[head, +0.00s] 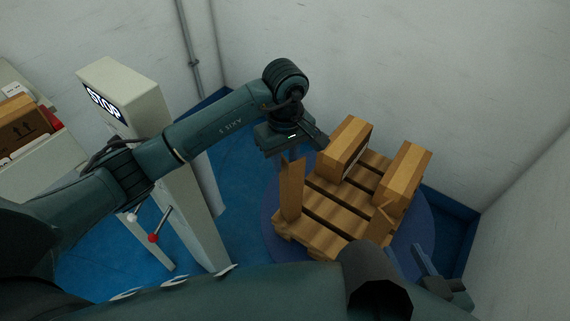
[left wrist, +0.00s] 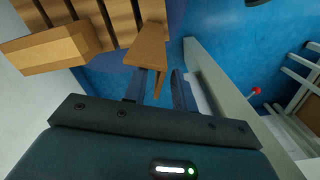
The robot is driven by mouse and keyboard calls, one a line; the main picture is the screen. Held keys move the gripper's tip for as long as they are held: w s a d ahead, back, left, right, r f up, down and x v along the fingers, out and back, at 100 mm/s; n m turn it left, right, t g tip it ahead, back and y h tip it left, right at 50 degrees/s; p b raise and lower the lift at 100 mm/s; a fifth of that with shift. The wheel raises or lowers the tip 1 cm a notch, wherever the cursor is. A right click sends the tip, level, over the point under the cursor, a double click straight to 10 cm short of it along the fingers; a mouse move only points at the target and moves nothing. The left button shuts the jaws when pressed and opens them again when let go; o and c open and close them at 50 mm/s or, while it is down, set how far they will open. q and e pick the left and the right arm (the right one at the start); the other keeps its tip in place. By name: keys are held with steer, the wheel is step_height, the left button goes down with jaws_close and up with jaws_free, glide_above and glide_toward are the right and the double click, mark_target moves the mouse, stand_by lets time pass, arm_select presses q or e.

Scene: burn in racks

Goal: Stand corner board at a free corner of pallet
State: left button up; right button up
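A brown corner board (head: 291,188) stands upright at the pallet's left corner in the head view. It also shows in the left wrist view (left wrist: 150,45). My left gripper (head: 290,150) is above and beside its top. In the left wrist view the fingers of my left gripper (left wrist: 160,92) are apart, with the board's edge between them and gaps visible. The wooden pallet (head: 312,232) stands on a round blue plate. A second brown board (head: 381,222) stands at the pallet's near right corner. My right gripper (head: 428,265) is low at the right, partly hidden by my arm.
Two cartons sit on the pallet, one at the back (head: 345,148) and one at the right (head: 403,175). A pale column with a STOP sign (head: 125,95) stands at the left. White walls close in behind and right. Blue floor (head: 235,205) is clear between column and pallet.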

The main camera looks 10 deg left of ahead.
arm_select(q)
step_height(320, 180, up, 4)
steer(key=shift+f, duration=0.1)
steer(key=shift+s+d, duration=0.2)
steer(key=shift+d, duration=0.05)
steer(key=s+d+r+n+g+h, duration=0.1)
steer(key=s+d+n+g+h, duration=0.3)
steer(key=s+d+h, duration=0.85)
step_height(320, 180, up, 11)
steer(key=s+d+n+t+h, duration=0.25)
steer(key=n+t+h, duration=0.35)
steer(key=n+h, duration=0.7)
steer(key=w+a+n+t+y, duration=0.2)
steer(key=a+n+t+y, duration=0.25)
steer(key=n+t, duration=0.5)
steer(key=w+a+n+t+y, duration=0.2)
steer(key=a+n+t+y, duration=0.3)
steer(key=n, duration=0.8)
steer(key=s+a+f+n+g+y, duration=0.1)
steer(key=s+a+f+n+y, duration=0.2)
steer(key=f+n, duration=0.4)
steer(key=s+a+f+n+g+y, duration=0.1)
steer(key=s+a+f+n+y, duration=0.2)
steer(key=n, duration=1)
step_height(320, 180, down, 5)
steer(key=a+y, duration=0.2)
steer(key=y, duration=0.3)
steer(key=shift+a+r+g, duration=0.2)
steer(key=shift+a+g, duration=0.15)
steer(key=shift+a, duration=0.05)
